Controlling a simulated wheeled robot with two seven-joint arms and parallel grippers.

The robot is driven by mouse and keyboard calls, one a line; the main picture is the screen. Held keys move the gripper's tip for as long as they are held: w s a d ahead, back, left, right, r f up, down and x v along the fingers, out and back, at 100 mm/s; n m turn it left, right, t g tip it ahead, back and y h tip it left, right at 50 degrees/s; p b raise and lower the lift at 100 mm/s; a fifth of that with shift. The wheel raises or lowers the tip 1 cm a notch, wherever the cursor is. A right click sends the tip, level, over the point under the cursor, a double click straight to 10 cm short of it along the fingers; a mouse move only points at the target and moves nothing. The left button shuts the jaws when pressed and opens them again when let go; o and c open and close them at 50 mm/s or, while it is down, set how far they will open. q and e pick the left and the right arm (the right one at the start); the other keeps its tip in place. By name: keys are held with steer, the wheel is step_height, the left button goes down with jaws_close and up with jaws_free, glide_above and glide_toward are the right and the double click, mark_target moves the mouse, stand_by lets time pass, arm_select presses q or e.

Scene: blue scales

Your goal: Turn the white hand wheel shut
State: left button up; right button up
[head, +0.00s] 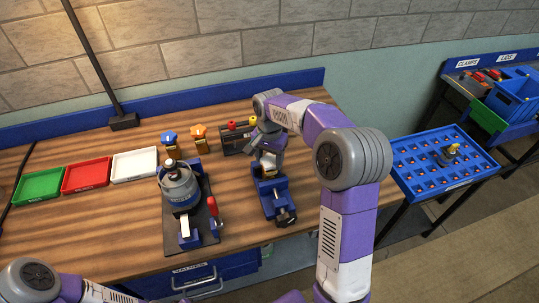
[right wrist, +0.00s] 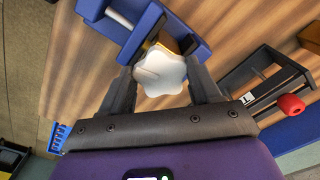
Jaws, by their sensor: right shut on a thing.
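The white hand wheel (right wrist: 160,72) is a lobed knob on a brass-coloured valve body (right wrist: 178,43), which sits in a blue vise (right wrist: 150,22). My right gripper (right wrist: 163,84) has one finger on each side of the wheel and is shut on it. In the head view my right gripper (head: 266,146) reaches down over the blue vise (head: 271,198) on the wooden bench and hides the wheel. My left gripper is out of the head view; only part of my left arm shows at the bottom left.
A dark rack (head: 236,141) with red and yellow knobs is close beside my right gripper. A clamped grey vessel (head: 180,184) stands left of the vise. Green, red and white trays (head: 134,164) line the left.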

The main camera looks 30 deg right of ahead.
mark_target(269, 161)
steer(key=shift+m+p, duration=0.35)
steer(key=shift+m, duration=0.75)
steer(key=o, duration=1.1)
steer(key=shift+c, duration=0.2)
step_height(269, 161, up, 8)
steer(key=shift+f+p, duration=0.15)
steer(key=shift+p, duration=0.6)
